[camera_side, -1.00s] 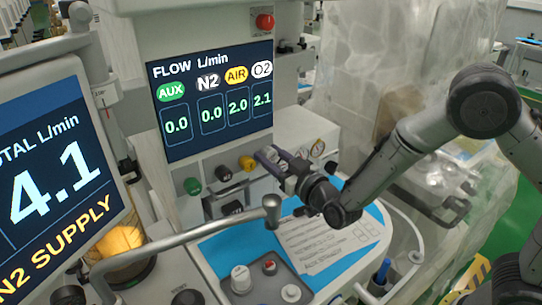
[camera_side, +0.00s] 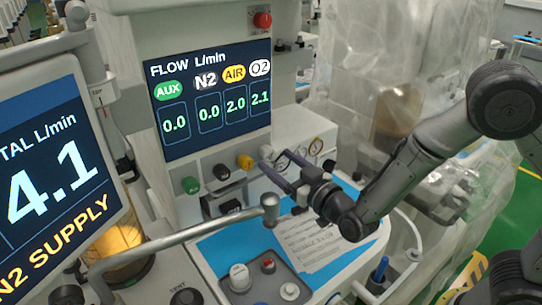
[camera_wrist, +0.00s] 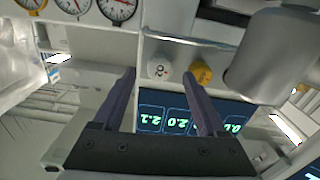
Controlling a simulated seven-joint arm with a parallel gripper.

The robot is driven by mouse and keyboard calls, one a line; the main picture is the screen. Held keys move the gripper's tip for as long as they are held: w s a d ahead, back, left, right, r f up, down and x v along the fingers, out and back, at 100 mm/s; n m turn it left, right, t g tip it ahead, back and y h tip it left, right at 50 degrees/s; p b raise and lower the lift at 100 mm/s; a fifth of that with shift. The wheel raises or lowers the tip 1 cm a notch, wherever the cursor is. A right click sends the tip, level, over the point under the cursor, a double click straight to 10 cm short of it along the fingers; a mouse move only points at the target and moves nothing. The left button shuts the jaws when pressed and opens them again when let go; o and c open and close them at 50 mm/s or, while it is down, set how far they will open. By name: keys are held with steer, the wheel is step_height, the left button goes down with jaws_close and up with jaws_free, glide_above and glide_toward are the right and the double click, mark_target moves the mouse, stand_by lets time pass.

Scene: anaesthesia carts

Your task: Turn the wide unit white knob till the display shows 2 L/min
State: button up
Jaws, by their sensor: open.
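The wide unit's display (camera_side: 212,98) reads AUX 0.0, N2 0.0, AIR 2.0 and, under the white O2 label, 2.1. The white knob (camera_side: 266,152) is at the right end of the knob row below the screen. In the wrist view the white knob (camera_wrist: 160,69) appears between my fingertips, at their far end. My gripper (camera_side: 277,163) is open and empty, with its fingers pointing at the white knob and apart from it. The open fingers also show in the wrist view (camera_wrist: 158,75).
The yellow knob (camera_side: 245,162) is close beside the white one, with the black knob (camera_side: 222,172) and green knob (camera_side: 191,185) farther left. A grey rail arm (camera_side: 180,237) crosses in front. Pressure gauges (camera_side: 316,147) are at the right. A paper sheet (camera_side: 325,240) lies on the blue worktop.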

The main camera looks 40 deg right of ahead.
steer(key=s, duration=0.9)
steer(key=shift+s, duration=0.3)
steer(key=d+r+m+h, duration=0.1)
steer(key=d+r+m, duration=0.1)
steer(key=d+r, duration=0.45)
steer(key=d+r+m, duration=0.1)
steer(key=d+r, duration=0.2)
steer(key=r, duration=0.7)
steer(key=s+f+g, duration=0.4)
steer(key=s, duration=0.3)
steer(key=s+d+f+n+g, duration=0.1)
steer(key=s+f+g, duration=0.3)
steer(key=s, duration=0.3)
steer(key=s+d+f+n+g+y, duration=0.1)
steer(key=s+f+g, duration=0.2)
steer(key=s, duration=0.4)
steer(key=shift+d+f+g, duration=0.25)
steer(key=shift+f+g, duration=0.15)
steer(key=shift+g, duration=0.3)
